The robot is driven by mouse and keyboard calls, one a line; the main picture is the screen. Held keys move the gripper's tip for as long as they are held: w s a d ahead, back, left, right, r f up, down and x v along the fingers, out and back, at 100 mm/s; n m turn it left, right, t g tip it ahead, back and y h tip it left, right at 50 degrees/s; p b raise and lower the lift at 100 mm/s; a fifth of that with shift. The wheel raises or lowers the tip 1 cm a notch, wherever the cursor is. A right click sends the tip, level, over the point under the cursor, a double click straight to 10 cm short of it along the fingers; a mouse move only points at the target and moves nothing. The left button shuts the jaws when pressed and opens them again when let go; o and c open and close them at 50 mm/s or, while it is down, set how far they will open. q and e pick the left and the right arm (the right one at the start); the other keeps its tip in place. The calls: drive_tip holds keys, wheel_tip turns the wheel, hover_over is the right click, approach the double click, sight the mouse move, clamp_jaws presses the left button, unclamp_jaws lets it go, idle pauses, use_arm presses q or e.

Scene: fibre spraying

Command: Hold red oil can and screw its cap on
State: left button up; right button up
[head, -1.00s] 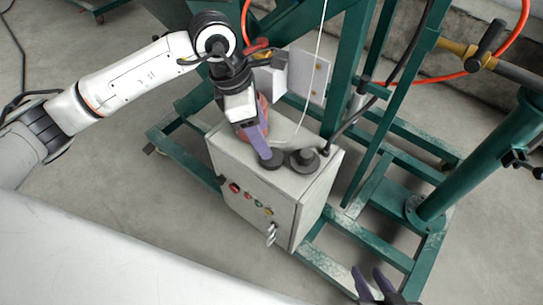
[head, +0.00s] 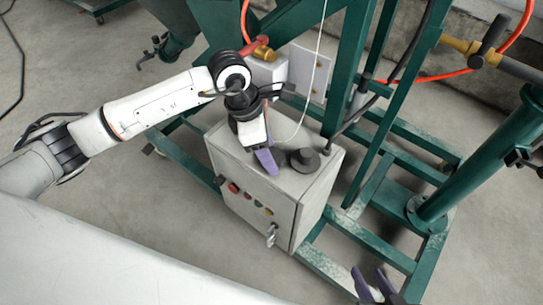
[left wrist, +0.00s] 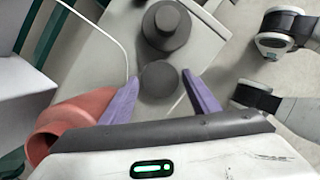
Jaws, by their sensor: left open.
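My left gripper (head: 268,160) is over the top of the grey cabinet, close beside a dark stepped round piece (head: 303,160). In the left wrist view its purple fingers (left wrist: 160,97) are apart. A dark round disc (left wrist: 160,82), perhaps the cap, shows between them with gaps on both sides. The stepped piece (left wrist: 167,25) lies just beyond the disc. A red rounded body (left wrist: 68,125), likely the oil can, shows partly behind the left finger; the gripper hides it in the head view. My right gripper (head: 375,285) is at the bottom edge, purple fingers apart and empty.
The grey cabinet (head: 255,195) has buttons and a key on its front. A green steel frame (head: 385,245) surrounds it. A white cable (head: 312,90) hangs behind the gripper. A brass valve with a red handle (head: 255,46) is behind the arm.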

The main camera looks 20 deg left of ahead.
use_arm(q)
drive_tip(key=c, duration=0.8)
wheel_tip(320, 180, up, 10)
drive_tip(key=p, duration=0.1)
idle(0.4)
